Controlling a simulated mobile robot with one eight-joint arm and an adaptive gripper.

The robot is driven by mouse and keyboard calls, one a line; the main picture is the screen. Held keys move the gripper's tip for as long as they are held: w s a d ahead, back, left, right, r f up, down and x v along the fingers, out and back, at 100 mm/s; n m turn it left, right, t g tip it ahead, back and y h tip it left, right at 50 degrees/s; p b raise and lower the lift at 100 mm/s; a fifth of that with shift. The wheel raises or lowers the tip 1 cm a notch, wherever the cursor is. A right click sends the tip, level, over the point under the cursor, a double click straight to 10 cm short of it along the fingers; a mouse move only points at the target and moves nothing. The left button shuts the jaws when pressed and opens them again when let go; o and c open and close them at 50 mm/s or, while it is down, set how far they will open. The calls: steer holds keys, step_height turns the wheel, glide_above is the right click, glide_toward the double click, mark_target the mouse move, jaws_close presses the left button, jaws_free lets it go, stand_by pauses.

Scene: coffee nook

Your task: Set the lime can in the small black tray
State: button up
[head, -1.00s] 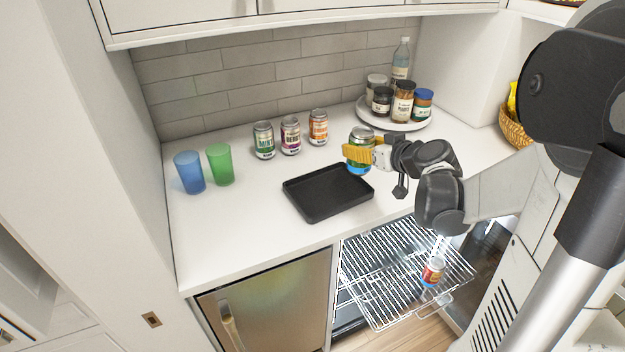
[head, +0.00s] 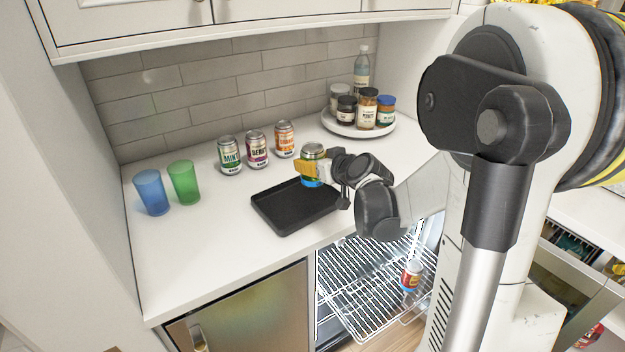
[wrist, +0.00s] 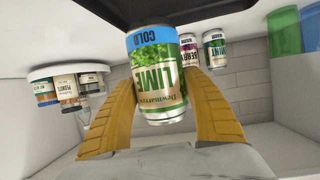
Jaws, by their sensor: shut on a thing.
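The lime can (wrist: 157,75) is white and green with a blue band, and its LIME label reads upside down in the wrist view. My gripper (wrist: 160,97) is shut on it, with yellow fingers on both sides. In the head view my gripper (head: 308,171) holds the can (head: 313,152) by the back right part of the small black tray (head: 272,222). Fingers partly cover the can there, and I cannot tell its height over the tray. The tray lies empty on the white counter; its dark underside or edge (wrist: 210,14) shows in the wrist view.
A mint can (head: 229,156), a berry can (head: 257,150) and an orange-labelled can (head: 284,139) stand behind the tray. Blue (head: 152,192) and green (head: 184,182) cups stand left. A round white stand (head: 345,128) holds jars and a bottle. A wire rack (head: 372,300) extends below the counter.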

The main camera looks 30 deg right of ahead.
steer(key=shift+f+b, duration=1.1)
steer(key=shift+f, duration=0.9)
steer(key=shift+f, duration=0.15)
steer(key=o, duration=1.4)
